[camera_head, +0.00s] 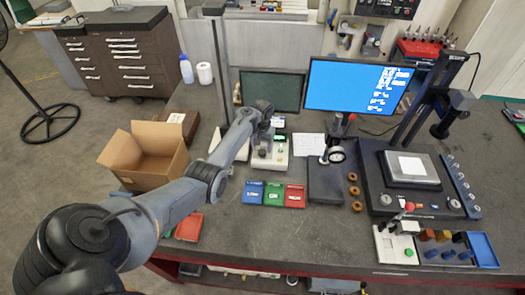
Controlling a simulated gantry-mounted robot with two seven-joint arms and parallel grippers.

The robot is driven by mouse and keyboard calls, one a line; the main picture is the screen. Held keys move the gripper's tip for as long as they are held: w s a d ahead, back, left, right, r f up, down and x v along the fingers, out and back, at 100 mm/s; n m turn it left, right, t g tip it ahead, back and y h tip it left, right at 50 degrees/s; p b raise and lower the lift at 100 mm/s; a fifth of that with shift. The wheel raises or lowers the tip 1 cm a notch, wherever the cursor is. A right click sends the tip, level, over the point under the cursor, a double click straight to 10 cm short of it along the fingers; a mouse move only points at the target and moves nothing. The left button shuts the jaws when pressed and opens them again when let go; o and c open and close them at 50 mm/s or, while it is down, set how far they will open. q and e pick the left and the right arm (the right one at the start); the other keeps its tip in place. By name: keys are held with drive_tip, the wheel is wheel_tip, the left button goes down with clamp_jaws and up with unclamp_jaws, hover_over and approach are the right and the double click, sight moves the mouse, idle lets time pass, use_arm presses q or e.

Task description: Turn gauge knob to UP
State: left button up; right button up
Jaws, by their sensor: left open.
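My left arm reaches in from the lower left. Its gripper (263,150) points down over a small pale box (281,160) near the back middle of the table, and is open. The fingertips are small, and I cannot tell whether they touch anything. A round-faced gauge (337,154) sits on a stand with a dark base and a red-topped part, to the right of the gripper and apart from it. Which knob is the gauge knob, and which way it points, is too small to tell. My right gripper is not in view.
Blue, green and red trays (274,194) lie in front of the gripper. An open cardboard box (147,153) stands at the left. A lit monitor (358,87) stands behind. A dark machine with a pale plate (411,169) fills the right. The front middle of the table is clear.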

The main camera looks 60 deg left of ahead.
sight(262, 152)
use_arm(q)
drive_tip(key=shift+f, duration=1.65)
drive_tip(key=c, duration=1.1)
drive_tip(key=shift+o, duration=0.2)
